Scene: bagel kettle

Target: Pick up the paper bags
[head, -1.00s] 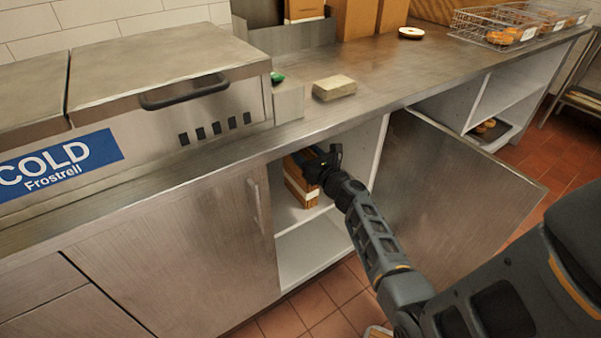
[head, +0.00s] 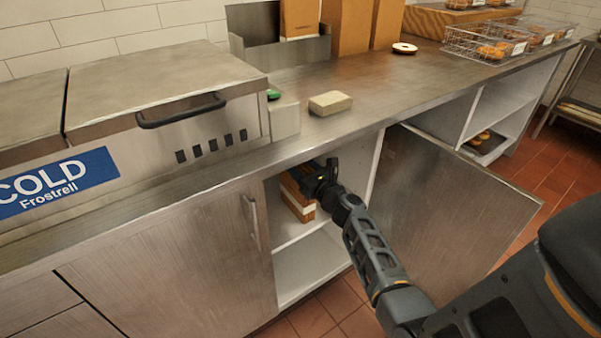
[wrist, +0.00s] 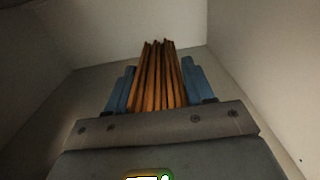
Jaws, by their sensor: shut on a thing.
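The paper bags (head: 297,202) are a brown bundle with a pale band, inside the open cabinet below the counter, on its upper shelf. My gripper (head: 312,172) reaches into the cabinet at the top of the bundle. In the wrist view, the folded brown edges of the bags (wrist: 158,78) stand between the two blue fingers (wrist: 157,90), one on each side. My gripper is shut on the bags. The lower part of the bundle is hidden in the wrist view, and I cannot tell whether it rests on the shelf.
The open cabinet door (head: 450,190) stands to the right of my arm. The cabinet's shelf (head: 290,233) and side walls are close around my gripper. The counter (head: 385,85) above holds a pale block (head: 330,103), tall brown bags (head: 346,25) and wire baskets (head: 480,45).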

